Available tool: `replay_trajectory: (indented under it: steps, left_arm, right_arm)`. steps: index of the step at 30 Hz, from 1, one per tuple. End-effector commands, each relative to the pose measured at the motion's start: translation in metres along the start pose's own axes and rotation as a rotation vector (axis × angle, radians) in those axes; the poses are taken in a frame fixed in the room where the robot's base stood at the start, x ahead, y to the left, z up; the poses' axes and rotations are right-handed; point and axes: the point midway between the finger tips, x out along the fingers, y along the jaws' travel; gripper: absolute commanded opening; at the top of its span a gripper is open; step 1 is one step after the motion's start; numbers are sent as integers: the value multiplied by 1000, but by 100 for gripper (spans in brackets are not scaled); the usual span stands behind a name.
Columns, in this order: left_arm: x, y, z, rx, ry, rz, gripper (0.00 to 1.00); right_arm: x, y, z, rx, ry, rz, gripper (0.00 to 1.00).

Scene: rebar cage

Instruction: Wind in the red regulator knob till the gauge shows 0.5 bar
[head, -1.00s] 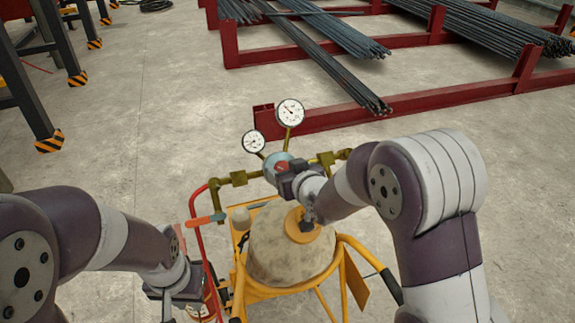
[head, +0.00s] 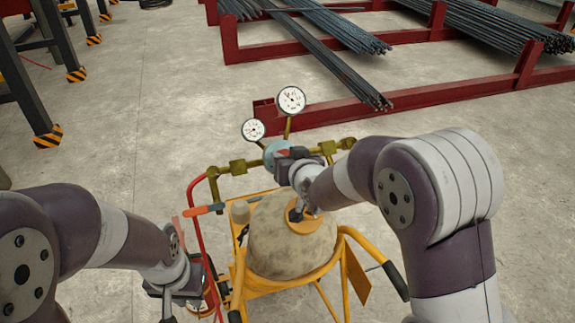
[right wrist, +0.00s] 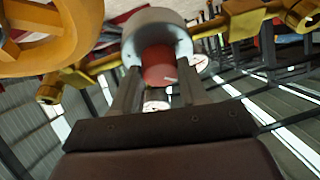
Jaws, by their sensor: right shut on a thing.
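The red regulator knob (right wrist: 158,65) sits inside a grey round regulator body (right wrist: 157,28) in the right wrist view. My right gripper (right wrist: 155,82) has a finger on each side of the knob and is shut on it. In the head view this gripper (head: 285,155) covers most of the regulator. Two white dial gauges stand above the brass pipe: a larger one (head: 291,100) and a smaller one (head: 253,129). Their needles show, but the figures are too small to read. My left gripper (head: 172,298) hangs low at left, away from the knob; its jaws are unclear.
A yellow-framed cart (head: 345,255) carries a domed, dusty cylinder (head: 290,240) just below the regulator. A red hose (head: 193,210) runs down its left side. Red racks (head: 330,115) with rebar bundles lie behind.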

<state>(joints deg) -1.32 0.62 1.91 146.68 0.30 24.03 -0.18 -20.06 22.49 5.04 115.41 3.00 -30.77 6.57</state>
Motion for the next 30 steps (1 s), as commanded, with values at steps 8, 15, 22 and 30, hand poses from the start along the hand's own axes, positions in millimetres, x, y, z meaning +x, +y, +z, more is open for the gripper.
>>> replay_trajectory:
  steps: [8,15,22,30]
  left_arm:
    - [20,0,2,0,0,0,20]
    - [20,0,2,0,0,0,20]
    - [19,0,2,0,0,0,20]
    - [19,0,2,0,0,0,20]
  right_arm:
    - [0,-2,0,186,13,56,12]
    - [0,-2,-1,304,18,95,12]
    - [0,-2,-1,359,21,112,12]
    - [0,-2,-1,370,22,116,12]
